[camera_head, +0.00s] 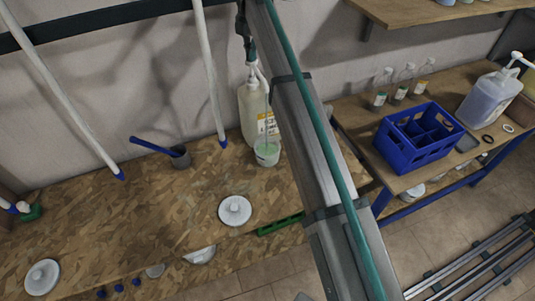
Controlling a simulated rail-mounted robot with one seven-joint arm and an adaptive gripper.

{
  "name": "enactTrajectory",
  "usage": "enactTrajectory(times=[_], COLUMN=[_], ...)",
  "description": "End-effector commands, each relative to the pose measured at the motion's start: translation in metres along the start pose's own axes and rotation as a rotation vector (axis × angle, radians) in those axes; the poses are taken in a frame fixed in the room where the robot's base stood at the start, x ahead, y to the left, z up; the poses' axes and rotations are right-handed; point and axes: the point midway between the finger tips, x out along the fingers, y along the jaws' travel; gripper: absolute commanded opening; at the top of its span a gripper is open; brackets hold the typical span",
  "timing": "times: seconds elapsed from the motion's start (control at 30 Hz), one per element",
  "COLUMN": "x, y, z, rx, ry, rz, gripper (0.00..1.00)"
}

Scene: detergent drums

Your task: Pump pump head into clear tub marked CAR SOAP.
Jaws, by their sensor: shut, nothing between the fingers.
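A whitish jug (247,108) with an orange-and-white label stands at the back of the chipboard bench, partly hidden by my arm. Its pump head (252,72) is on top. A small clear tub (267,154) with pale green contents stands just in front of the jug, below the pump spout. A thin pale line runs down from the spout area toward the tub; I cannot tell whether it is liquid. Any marking on the tub is too small to read. My gripper (249,50) is shut and empty, directly over the pump head; I cannot tell whether they touch.
My arm crosses the view right of the jug. White round lids (235,211) and a green bar (280,224) lie in front. Another table holds a blue crate (418,140), bottles and a larger pump jug (487,98).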

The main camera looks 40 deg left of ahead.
Motion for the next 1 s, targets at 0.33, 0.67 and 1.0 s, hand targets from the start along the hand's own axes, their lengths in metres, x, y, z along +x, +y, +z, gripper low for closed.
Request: enactTrajectory(times=[0.33, 0.67, 1.0], x=[0.022, 0.035, 0.025], y=[-0.001, -0.001, 0.000], z=[0.000, 0.000, 0.000], rx=[0.000, 0.000, 0.000], ry=[0.001, 0.001, 0.002], rz=[-0.002, -0.002, -0.002], gripper=[0.00, 0.00, 0.00])
